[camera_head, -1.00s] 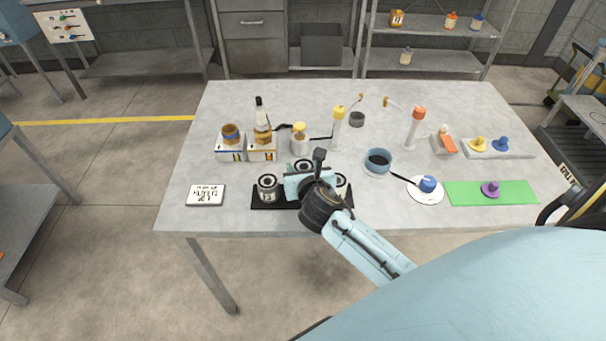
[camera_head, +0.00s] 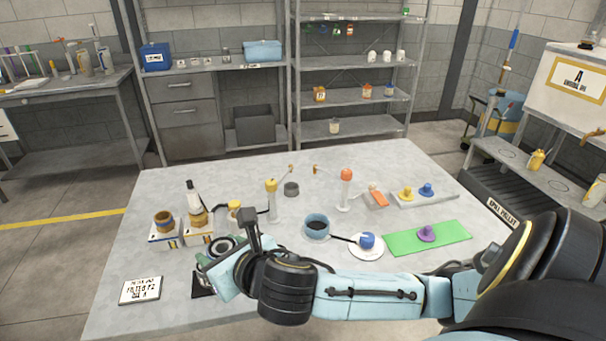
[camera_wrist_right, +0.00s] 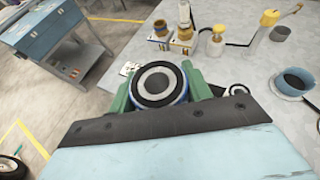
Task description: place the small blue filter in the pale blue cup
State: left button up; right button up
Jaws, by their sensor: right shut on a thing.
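My right gripper (camera_head: 224,254) is at the front left of the table, over the black tray (camera_head: 203,284). In the right wrist view its green fingers (camera_wrist_right: 160,88) are shut on a round filter (camera_wrist_right: 157,84) with a black ring and pale centre on top. Another filter (camera_wrist_right: 238,90) shows just right of the gripper. The pale blue cup (camera_head: 317,228), dark inside, stands mid-table, right of the gripper; it also shows in the wrist view (camera_wrist_right: 292,82). My left gripper is not in view.
A white saucer (camera_head: 367,254) with a blue knobbed piece (camera_head: 366,240) lies right of the cup, with a dark handle between. A green mat (camera_head: 455,235) holds a purple piece (camera_head: 427,233). Yellow-topped (camera_head: 272,200) and orange-topped (camera_head: 345,190) posts stand behind. A printed card (camera_head: 140,290) lies front left.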

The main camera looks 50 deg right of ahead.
aim_at(316, 229)
jog(key=u, duration=0.15)
jog(key=k, duration=0.3)
jog(key=z, duration=0.95)
jog(key=i, duration=0.8)
jog(key=u, duration=0.2)
